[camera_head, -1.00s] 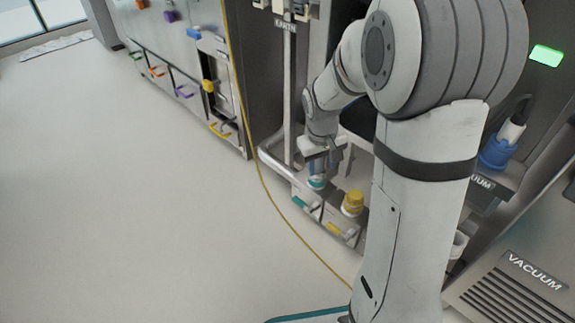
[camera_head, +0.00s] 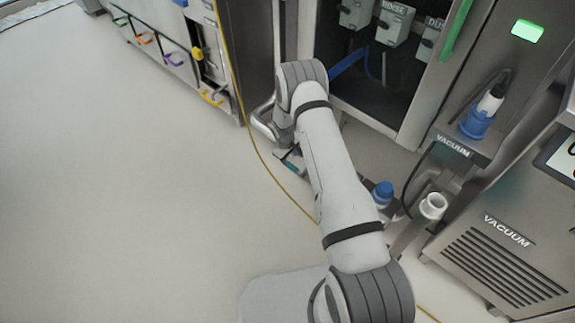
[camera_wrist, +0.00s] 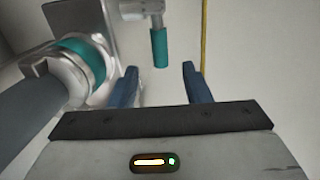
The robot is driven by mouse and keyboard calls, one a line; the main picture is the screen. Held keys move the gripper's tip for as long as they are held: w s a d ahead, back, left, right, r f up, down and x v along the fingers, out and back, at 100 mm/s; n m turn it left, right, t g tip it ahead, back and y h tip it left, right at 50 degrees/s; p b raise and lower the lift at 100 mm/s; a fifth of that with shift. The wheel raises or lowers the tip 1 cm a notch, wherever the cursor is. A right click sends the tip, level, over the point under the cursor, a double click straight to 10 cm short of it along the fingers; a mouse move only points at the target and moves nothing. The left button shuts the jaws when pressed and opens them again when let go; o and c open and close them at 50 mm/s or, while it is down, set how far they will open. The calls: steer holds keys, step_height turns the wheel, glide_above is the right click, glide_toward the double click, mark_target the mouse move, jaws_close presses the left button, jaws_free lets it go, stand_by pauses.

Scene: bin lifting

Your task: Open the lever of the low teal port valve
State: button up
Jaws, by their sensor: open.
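In the wrist view, a metal lever with a teal grip (camera_wrist: 159,48) hangs down from the top, beyond and between my gripper's fingertips. The teal-ringed port (camera_wrist: 80,60) with its metal fitting is at the left, beside the left finger. My gripper (camera_wrist: 160,72) is open, with two blue fingers apart and nothing between them. The fingers do not appear to touch the grip. In the head view, a bit of the teal lever (camera_head: 292,163) shows low beside my arm. My arm hides the rest of the valve and my gripper there.
A yellow hose (camera_head: 262,165) runs along the floor left of the valve. A blue-capped port (camera_head: 382,192) and a white port (camera_head: 433,206) stand to the right of my arm. An open cabinet (camera_head: 410,130) is behind. The floor at left is clear.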

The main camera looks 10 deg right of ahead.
mark_target(292, 167)
steer(key=f+b, duration=0.1)
steer(key=f, duration=0.4)
steer(key=d+f+b, duration=0.1)
steer(key=f, duration=0.1)
steer(key=shift+w+d+f+b, duration=0.1)
steer(key=shift+w+f+b, duration=0.2)
steer(key=shift+w, duration=0.1)
steer(key=shift+c, duration=0.4)
jaws_close()
